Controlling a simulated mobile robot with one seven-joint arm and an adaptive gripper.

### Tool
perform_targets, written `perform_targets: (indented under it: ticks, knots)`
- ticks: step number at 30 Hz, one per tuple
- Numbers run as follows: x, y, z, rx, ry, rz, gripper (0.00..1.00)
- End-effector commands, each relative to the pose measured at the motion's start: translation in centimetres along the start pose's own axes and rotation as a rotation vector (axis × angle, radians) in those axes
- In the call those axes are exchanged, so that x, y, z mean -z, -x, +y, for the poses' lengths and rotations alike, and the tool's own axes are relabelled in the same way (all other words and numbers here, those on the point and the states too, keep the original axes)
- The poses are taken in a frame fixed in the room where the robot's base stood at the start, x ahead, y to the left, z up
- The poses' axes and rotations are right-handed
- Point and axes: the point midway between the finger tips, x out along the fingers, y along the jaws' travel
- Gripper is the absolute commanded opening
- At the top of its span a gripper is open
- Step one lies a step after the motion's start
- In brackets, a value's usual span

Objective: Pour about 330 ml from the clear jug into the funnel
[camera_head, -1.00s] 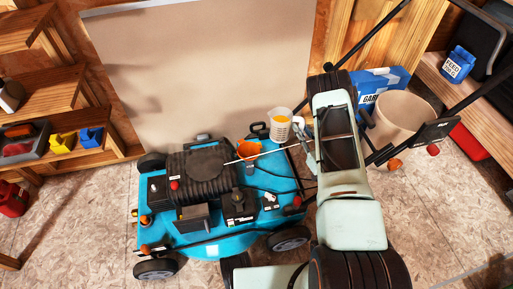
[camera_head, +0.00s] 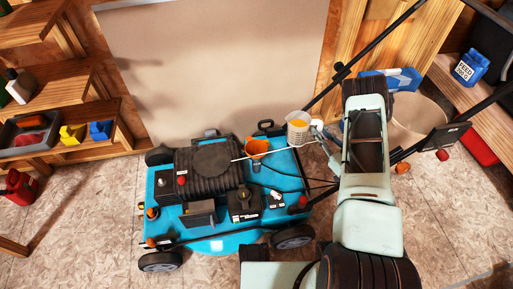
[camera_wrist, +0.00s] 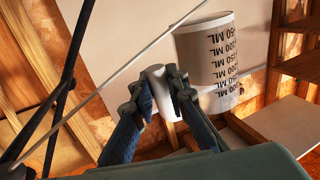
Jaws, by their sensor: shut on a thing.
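The clear jug (camera_head: 297,133), with orange-yellow liquid inside, is above the back right of the blue mower. It looks about upright, its rim facing up. The orange funnel (camera_head: 256,146) stands on the mower, left of and below the jug in the picture; the jug is not over it. My gripper (camera_head: 317,128) is at the jug's right side. In the wrist view my gripper (camera_wrist: 158,92) is shut on the jug's pale handle (camera_wrist: 154,76). The jug's wall (camera_wrist: 188,45) shows black ML marks there; its liquid cannot be seen in that view.
The blue mower (camera_head: 215,245) has a black engine (camera_head: 208,165) left of the funnel. A thin pale rod (camera_head: 280,147) crosses in front of the funnel and jug. The mower's dark handle bars rise at right. A beige bin (camera_head: 418,118) stands behind my arm. Shelves are at left.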

Motion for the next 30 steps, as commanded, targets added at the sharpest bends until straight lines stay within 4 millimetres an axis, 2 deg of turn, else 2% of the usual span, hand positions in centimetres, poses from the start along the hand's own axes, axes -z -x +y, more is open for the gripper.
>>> perform_targets:
  ticks: [9,20,30]
  knots:
    - [-0.7,-0.5,-0.8,0.004,0.118,-0.078,0.00]
    - [-3.7,-1.3,-2.0,0.008,0.268,-0.177,0.00]
    - [-4.8,-2.2,-3.4,0.008,0.406,-0.269,0.00]
